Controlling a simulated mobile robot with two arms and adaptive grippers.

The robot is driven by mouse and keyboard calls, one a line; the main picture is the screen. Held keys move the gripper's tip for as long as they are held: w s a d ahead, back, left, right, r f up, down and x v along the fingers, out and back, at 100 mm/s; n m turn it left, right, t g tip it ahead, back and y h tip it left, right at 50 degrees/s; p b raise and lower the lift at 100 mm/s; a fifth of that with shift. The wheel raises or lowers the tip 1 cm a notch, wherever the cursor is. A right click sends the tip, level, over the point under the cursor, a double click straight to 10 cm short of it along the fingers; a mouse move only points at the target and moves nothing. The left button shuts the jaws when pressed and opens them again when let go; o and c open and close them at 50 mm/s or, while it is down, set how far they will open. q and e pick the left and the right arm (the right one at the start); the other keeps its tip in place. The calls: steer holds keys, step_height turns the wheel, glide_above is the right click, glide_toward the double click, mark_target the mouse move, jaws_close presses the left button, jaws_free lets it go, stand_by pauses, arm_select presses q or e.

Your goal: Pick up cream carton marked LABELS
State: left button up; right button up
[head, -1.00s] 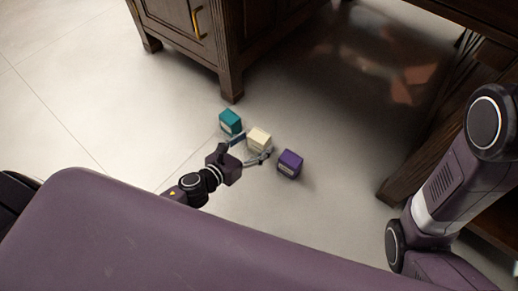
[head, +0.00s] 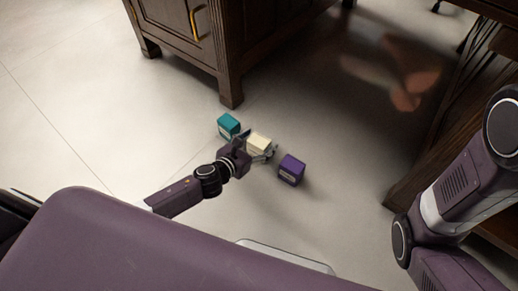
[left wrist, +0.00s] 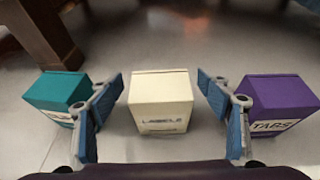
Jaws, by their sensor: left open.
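The cream carton (head: 259,142) stands on the floor between two other cartons. In the left wrist view the cream carton (left wrist: 162,101) shows its LABELS marking on the near face. My left gripper (head: 257,146) is open, with one finger on each side of the cream carton. In the left wrist view the open fingers of my left gripper (left wrist: 162,112) show gaps to the carton on both sides. The gripper hides part of the carton in the head view. My right gripper is not in view.
A teal carton (head: 228,125) stands just left of the cream one, and a purple carton (head: 291,170) marked TABS stands to its right. A dark wooden cabinet (head: 185,45) is behind. The floor (head: 330,215) in front and right is clear.

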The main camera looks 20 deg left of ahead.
arm_select(q)
steer(key=c, duration=1.2)
steer(key=shift+c, duration=0.5)
steer(key=shift+r, duration=0.15)
